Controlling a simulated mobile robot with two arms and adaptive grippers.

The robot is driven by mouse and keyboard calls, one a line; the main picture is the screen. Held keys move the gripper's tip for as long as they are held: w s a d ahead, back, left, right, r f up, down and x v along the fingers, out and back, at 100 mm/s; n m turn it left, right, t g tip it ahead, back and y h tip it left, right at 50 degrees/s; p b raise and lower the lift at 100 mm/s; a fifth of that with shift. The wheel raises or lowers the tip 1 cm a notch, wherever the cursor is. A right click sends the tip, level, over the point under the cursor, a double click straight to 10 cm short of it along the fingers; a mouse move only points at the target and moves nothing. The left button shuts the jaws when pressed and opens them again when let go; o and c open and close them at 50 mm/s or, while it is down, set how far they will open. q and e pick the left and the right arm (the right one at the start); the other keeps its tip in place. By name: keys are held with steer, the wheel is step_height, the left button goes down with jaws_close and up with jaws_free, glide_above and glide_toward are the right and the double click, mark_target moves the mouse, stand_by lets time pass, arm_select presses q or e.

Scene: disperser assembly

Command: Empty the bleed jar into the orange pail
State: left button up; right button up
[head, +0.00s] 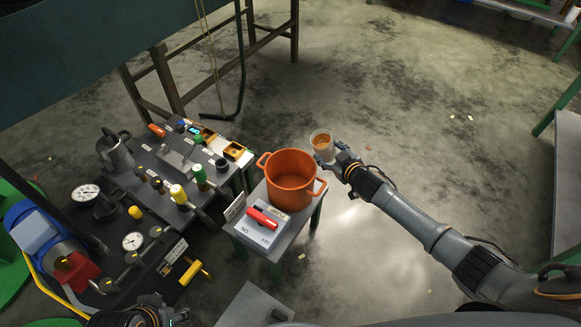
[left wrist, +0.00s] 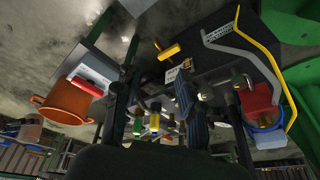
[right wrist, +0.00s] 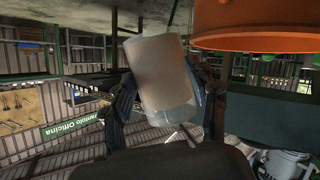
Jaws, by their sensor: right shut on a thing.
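The bleed jar (head: 321,142) is a clear cup with amber liquid showing inside, its mouth facing up. My right gripper (head: 342,160) is shut on it, and the right wrist view shows the jar (right wrist: 163,75) between the fingers. The orange pail (head: 291,181) has two side handles and stands on a small grey stand, just left of and below the jar in the head view. The jar is beside the pail and apart from it. My left gripper (left wrist: 180,90) is open and empty; in the head view it shows only partly at the bottom edge.
The small stand (head: 243,242) also bears a box with a red handle (head: 262,217). Left of it is a crowded dark bench (head: 150,205) with gauges, valves and a yellow handle (head: 190,272). The floor right of the pail is mostly clear.

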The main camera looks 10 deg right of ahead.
mark_target(322, 151)
steer(key=shift+s+a+r+n+h+b, duration=0.1)
steer(key=shift+a+r+n+h+b, duration=0.3)
steer(key=shift+a+n, duration=0.15)
steer(key=shift+s+a+r+n+t+h, duration=0.15)
steer(key=shift+a+r+n+t+h, duration=0.2)
steer(key=shift+a+n, duration=0.25)
steer(key=shift+a+r+b, duration=0.15)
steer(key=shift+b, duration=0.25)
steer(key=shift+f+n+h+b, duration=0.25)
steer(key=shift+n+h+b, duration=0.1)
steer(key=shift+b, duration=0.1)
steer(key=shift+n+b, duration=0.3)
steer(key=shift+b, duration=0.05)
arm_select(q)
steer(key=w+t, duration=0.1)
steer(key=w, duration=0.1)
steer(key=w+d+t, duration=0.1)
steer(key=w, duration=0.1)
steer(key=shift+w+d+h, duration=0.1)
steer(key=shift+h, duration=0.2)
arm_select(e)
steer(key=shift+h, duration=0.3)
arm_select(q)
steer(key=shift+w+r+t, duration=0.1)
steer(key=shift+t, duration=0.2)
arm_select(e)
steer(key=shift+r+n, duration=0.25)
steer(key=shift+n, duration=0.05)
